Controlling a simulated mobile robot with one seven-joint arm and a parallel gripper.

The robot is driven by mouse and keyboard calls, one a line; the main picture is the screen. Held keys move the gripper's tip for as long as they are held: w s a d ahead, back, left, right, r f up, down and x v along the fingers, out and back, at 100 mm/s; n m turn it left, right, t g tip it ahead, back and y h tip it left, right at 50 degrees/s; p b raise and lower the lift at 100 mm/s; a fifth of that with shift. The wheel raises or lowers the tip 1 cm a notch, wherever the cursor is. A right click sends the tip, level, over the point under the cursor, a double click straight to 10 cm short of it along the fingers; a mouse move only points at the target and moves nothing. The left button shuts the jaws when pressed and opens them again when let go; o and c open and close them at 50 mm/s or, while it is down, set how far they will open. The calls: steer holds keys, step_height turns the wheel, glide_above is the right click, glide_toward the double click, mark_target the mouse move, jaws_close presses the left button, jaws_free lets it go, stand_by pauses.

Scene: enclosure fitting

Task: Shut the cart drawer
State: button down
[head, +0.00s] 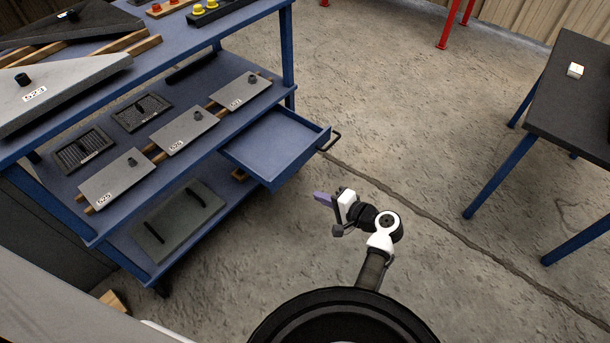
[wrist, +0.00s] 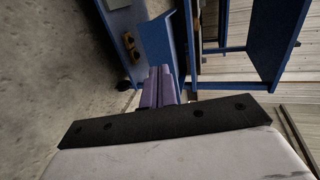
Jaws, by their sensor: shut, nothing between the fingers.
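The cart drawer (head: 272,146) is a blue, empty tray pulled out from the right end of the blue cart (head: 75,230). Its dark bar handle (head: 331,141) is on the outer front face. My gripper (head: 322,198) has purple fingers and is in the open space to the right of the cart, in front of and below the drawer in the head view, apart from it. The fingers (wrist: 162,88) are shut with nothing between them. In the wrist view, a blue panel that looks like the drawer (wrist: 156,42) is beyond the fingertips.
Numbered grey plates (head: 187,131) and dark vents (head: 142,112) lie on the cart's middle shelf. A dark panel (head: 165,222) lies on the lower shelf. A black-topped table (head: 575,95) with blue legs stands at right. The concrete floor between is clear.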

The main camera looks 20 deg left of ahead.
mark_target(279, 176)
steer(key=x, duration=0.4)
steer(key=r+x, duration=0.1)
steer(key=x, duration=0.8)
steer(key=shift+a+r+p, duration=0.1)
steer(key=shift+a+p, duration=0.25)
steer(key=shift+a, duration=0.15)
steer(key=w+a+b, duration=0.2)
steer(key=a, duration=0.4)
steer(key=w+a+b, duration=0.2)
steer(key=a+b, duration=0.1)
steer(key=a, duration=0.4)
steer(key=w+a+b, duration=0.3)
steer(key=a, duration=0.3)
steer(key=shift+a, duration=0.2)
steer(key=shift+w+a+b, duration=0.3)
steer(key=shift+a, duration=0.3)
steer(key=shift+r, duration=0.15)
steer(key=shift+a+r, duration=0.1)
